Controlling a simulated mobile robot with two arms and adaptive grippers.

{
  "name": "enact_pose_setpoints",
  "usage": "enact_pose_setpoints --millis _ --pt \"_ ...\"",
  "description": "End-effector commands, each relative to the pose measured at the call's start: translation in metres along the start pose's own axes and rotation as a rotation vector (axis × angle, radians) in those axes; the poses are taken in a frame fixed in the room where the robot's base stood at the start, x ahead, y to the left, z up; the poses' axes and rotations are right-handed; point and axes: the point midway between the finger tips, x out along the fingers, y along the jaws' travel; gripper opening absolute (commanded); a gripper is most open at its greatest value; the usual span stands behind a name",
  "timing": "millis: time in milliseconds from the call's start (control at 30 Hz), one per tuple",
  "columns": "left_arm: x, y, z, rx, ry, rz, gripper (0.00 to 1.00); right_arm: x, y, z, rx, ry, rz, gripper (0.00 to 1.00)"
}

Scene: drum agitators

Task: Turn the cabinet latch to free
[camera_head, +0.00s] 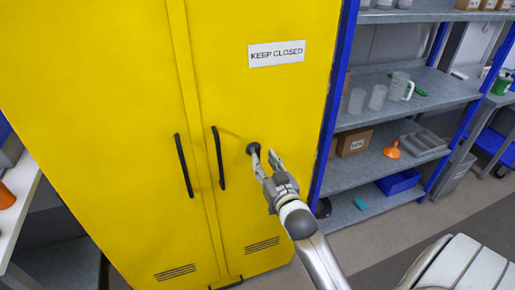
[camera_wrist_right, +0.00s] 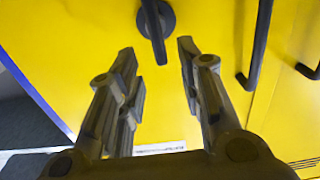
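The yellow cabinet (camera_head: 100,90) stands with both doors shut. Its black latch (camera_head: 253,148) is a round knob with a short lever, on the right door beside the handle. In the right wrist view the latch (camera_wrist_right: 155,20) is at the top, with its lever pointing nearly straight down. My right gripper (camera_head: 264,163) is open and close to the latch. In the right wrist view its two fingers (camera_wrist_right: 157,52) stand either side of the lever's lower end, with gaps on both sides. I cannot tell whether a finger touches the latch. My left gripper is not in view.
Two black vertical handles, the left (camera_head: 184,166) and the right (camera_head: 218,158), are on the doors. A blue-framed shelf (camera_head: 415,95) with jugs, a box and an orange funnel stands close on the right. A white table (camera_head: 18,205) is at the left edge.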

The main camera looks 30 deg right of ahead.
Motion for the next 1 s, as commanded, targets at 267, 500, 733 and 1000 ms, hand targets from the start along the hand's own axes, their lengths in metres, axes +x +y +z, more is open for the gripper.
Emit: enact_pose_setpoints --millis 267,500,733,1000 --pt "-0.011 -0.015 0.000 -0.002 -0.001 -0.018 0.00 0.047 0.000 -0.001 0.000 0.000 -0.001 0.34" --pt "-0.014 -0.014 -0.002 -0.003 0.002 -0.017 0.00 0.063 0.000 0.000 0.000 0.000 -0.001 0.34" --pt "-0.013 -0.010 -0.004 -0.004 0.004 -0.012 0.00 0.065 0.000 0.000 0.000 0.000 -0.001 0.34" --pt "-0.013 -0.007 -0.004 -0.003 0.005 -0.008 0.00 0.064 0.000 0.000 0.000 -0.001 -0.001 0.07"
